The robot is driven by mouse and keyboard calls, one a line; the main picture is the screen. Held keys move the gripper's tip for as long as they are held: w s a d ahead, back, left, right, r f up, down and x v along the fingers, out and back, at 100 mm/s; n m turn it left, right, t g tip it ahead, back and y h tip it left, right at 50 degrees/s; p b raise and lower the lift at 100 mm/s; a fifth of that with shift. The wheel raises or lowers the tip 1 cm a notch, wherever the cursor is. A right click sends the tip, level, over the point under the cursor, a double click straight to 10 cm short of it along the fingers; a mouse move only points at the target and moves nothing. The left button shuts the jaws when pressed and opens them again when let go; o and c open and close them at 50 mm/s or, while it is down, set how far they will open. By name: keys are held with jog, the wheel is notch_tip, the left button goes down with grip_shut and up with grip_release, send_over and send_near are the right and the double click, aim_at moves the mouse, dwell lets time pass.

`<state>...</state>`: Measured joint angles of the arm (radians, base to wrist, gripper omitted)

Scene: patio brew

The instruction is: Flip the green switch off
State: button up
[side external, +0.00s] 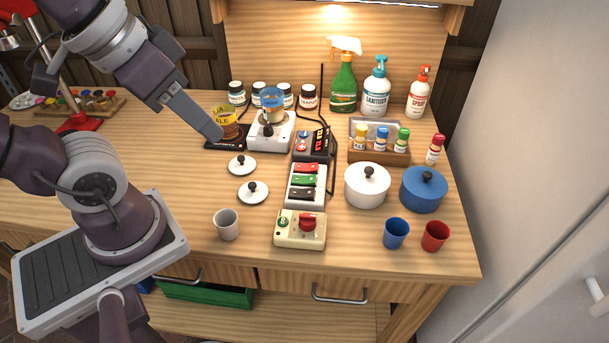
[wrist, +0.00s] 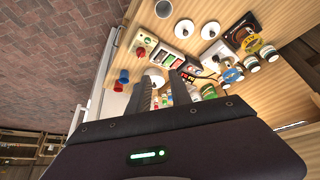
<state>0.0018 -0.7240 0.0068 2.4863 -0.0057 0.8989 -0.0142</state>
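The green switch (side external: 304,180) is the middle rocker on a white switch strip (side external: 293,201), between a red rocker (side external: 306,168) and a black rocker (side external: 302,193). I cannot tell which way the green rocker is tilted. The strip (wrist: 165,58) also shows small in the wrist view, beyond the fingers. My gripper (side external: 210,132) is raised at the upper left of the side view, well apart from the strip. In the wrist view its two fingers (wrist: 162,83) stand apart with nothing held between them.
A beige control box (side external: 300,229) with a red knob sits in front of the strip. A white pot (side external: 367,186) and a blue pot (side external: 424,190) stand to its right. Two white lids (side external: 252,193) lie to its left. A black device (side external: 314,145) stands behind it.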

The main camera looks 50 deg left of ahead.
jog(key=w+n, duration=0.1)
jog(key=w, duration=0.2)
jog(key=w+n+g, duration=0.1)
jog(key=w, duration=0.2)
jog(key=w+n+g+h, duration=0.1)
jog(key=w+n, duration=0.1)
jog(key=w, duration=0.1)
jog(key=shift+w+a+f, duration=0.1)
jog(key=shift+a+f, duration=0.1)
jog(key=shift+f, duration=0.15)
grip_shut()
jog(key=w+a+f+n+g, duration=0.2)
jog(key=w+f+n, duration=0.2)
jog(key=w+f, duration=0.3)
jog(key=w, duration=0.2)
jog(key=shift+w+a+n+g, duration=0.15)
jog(key=shift+w+n+g, duration=0.15)
jog(key=shift+n, duration=0.1)
